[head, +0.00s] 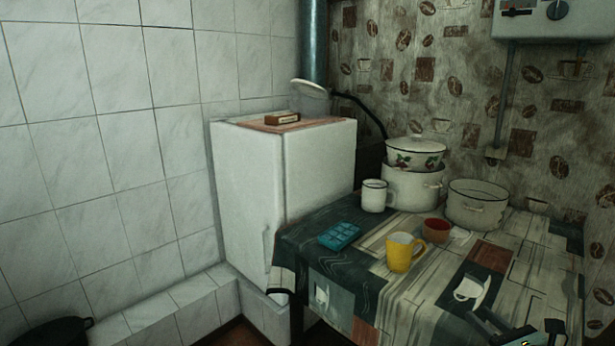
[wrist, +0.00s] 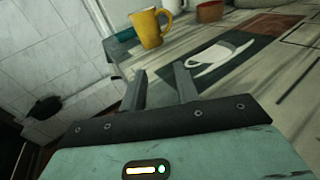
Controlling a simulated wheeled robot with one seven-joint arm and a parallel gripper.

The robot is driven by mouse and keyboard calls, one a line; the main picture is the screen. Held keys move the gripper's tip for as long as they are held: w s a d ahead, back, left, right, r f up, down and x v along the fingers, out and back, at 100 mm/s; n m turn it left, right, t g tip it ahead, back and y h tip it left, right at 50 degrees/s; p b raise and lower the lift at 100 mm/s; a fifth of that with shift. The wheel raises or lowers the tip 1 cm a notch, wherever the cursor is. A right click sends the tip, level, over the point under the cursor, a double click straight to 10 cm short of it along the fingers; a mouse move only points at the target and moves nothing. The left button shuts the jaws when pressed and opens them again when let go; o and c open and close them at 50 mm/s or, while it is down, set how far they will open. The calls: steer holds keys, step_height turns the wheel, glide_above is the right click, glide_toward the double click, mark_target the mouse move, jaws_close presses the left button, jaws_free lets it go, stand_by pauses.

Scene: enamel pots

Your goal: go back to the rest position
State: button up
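My gripper (head: 490,322) is at the bottom right of the head view, over the near right part of the table (head: 425,285). In the wrist view its two fingers (wrist: 160,80) stand apart with nothing between them, so it is open and empty. Beyond the fingers, the wrist view shows the yellow mug (wrist: 151,29) and the tabletop with a printed cup picture. Most of my arm is out of view.

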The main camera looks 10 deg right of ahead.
steer(key=s+a+r+n+g+y+p, duration=0.1)
steer(key=a+r+n+g+y+p, duration=0.1)
steer(key=a+n+g, duration=1.75)
steer(key=s+a+r+n+t+h+p, duration=0.1)
steer(key=s+a+r+n+h, duration=0.1)
steer(key=s+a+r+n, duration=0.3)
steer(key=s+a+r+n+t+h+p, duration=0.1)
steer(key=s+a+r+n, duration=0.4)
steer(key=s+r+n, duration=0.9)
steer(key=n, duration=0.4)
steer(key=shift+s+a+r+h+p, duration=0.15)
steer(key=shift+s+a+h+p, duration=0.15)
steer(key=shift+h+p, duration=0.1)
steer(key=shift+o, duration=0.3)
steer(key=shift+w+t, duration=0.15)
steer(key=shift+t, duration=0.1)
